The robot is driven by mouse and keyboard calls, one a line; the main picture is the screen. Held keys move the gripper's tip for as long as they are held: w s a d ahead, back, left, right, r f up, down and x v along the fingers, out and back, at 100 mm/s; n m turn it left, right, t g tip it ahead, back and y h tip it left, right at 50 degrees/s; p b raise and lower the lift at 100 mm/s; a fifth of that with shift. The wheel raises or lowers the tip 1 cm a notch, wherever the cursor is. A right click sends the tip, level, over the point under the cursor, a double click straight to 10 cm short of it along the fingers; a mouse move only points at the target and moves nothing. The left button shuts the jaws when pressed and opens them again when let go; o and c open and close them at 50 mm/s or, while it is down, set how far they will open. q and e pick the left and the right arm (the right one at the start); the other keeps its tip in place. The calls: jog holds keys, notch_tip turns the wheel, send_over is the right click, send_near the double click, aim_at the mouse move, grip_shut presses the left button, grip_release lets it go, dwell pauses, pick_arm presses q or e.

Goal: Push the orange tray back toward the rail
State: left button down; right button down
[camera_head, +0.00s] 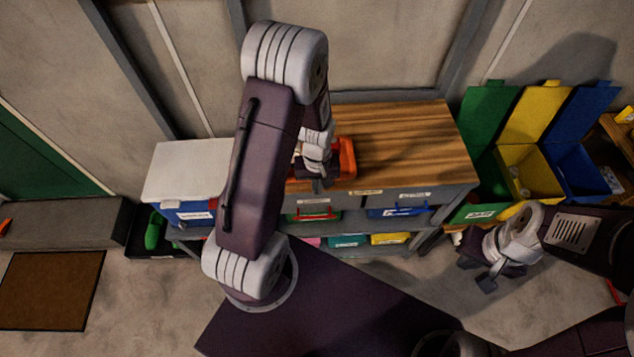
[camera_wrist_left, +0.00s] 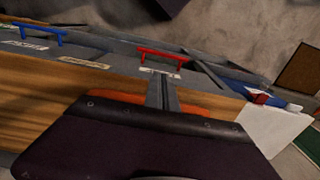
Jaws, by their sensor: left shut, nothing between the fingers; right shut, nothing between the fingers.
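The orange tray (camera_head: 347,158) lies on the wooden bench top (camera_head: 410,140), and my left arm hides much of it in the head view. In the left wrist view, strips of its orange edge (camera_wrist_left: 208,104) show on both sides of my gripper. My left gripper (camera_head: 319,182) is shut and empty, pointing down at the tray's front part. Its closed fingers also show in the left wrist view (camera_wrist_left: 162,92). I cannot tell whether they touch the tray. My right gripper (camera_head: 487,279) is shut and empty, low at the right, away from the bench. I cannot clearly make out the rail.
The bench top is clear right of the tray. Below it are drawers with a red handle (camera_wrist_left: 163,55) and a blue handle (camera_wrist_left: 40,31). A white-topped box (camera_head: 184,170) stands left. Green, yellow (camera_head: 528,172) and blue bins stand right. A brown mat (camera_head: 50,290) lies at left.

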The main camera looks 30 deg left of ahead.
pick_arm(q)
jog(key=w+f, duration=0.1)
jog(key=a+f+p, duration=0.1)
jog(key=f, duration=0.1)
jog(key=w+a+f, duration=0.1)
jog(key=shift+w+a+f, duration=0.2)
jog(key=shift+w+a, duration=0.05)
jog(key=shift+w, duration=0.1)
jog(key=shift+w+p, duration=0.3)
jog(key=shift+w, duration=0.05)
jog(key=shift+a, duration=0.15)
